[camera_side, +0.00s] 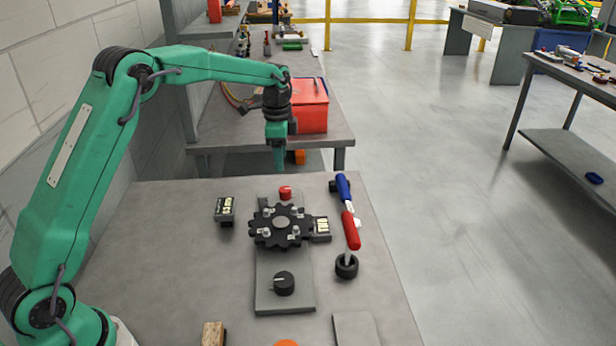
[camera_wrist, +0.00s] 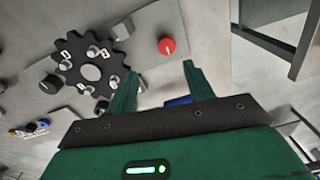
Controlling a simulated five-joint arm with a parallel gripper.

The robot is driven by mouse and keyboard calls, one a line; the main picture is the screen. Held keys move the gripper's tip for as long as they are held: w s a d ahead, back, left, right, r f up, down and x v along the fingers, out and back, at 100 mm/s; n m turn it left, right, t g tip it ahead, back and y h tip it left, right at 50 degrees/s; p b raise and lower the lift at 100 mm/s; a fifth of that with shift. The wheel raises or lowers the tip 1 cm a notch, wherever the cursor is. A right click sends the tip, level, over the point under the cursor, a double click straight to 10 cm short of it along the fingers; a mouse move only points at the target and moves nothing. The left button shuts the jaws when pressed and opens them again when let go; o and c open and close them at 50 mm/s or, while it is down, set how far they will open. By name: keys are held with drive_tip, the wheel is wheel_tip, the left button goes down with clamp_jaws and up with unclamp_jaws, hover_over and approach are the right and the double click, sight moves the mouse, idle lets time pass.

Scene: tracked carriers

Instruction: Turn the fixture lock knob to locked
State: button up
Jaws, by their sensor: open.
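The lock knob (camera_side: 284,283) is a round black knob with a pale mark on top, on the near end of a grey fixture plate (camera_side: 290,301). A black knob (camera_wrist: 52,83) also shows at the left of the wrist view. A red button (camera_side: 286,192) is at the plate's far end, also seen in the wrist view (camera_wrist: 166,45). My gripper (camera_side: 279,170) is open and empty, pointing down above the far end, away from the black knob.
A blue-handled tool (camera_side: 343,188) and a red-handled tool (camera_side: 351,230) lie right of the plate, near a black ring (camera_side: 346,266). Small display boxes stand left (camera_side: 225,208) and right (camera_side: 321,229) of the sprocket. A red box (camera_side: 312,106) sits on the bench behind.

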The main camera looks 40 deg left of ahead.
sight(285, 189)
drive_tip(key=shift+w+a+f+m, duration=0.15)
drive_tip(key=shift+w+f, duration=0.25)
drive_tip(key=shift+f, duration=0.35)
drive_tip(key=shift+w+a+f+m, duration=0.15)
drive_tip(key=shift+w+f, duration=0.25)
drive_tip(key=shift+f, duration=0.35)
drive_tip(key=shift+f, duration=0.15)
drive_tip(key=shift+f, duration=3.75)
drive_tip(key=c, duration=1)
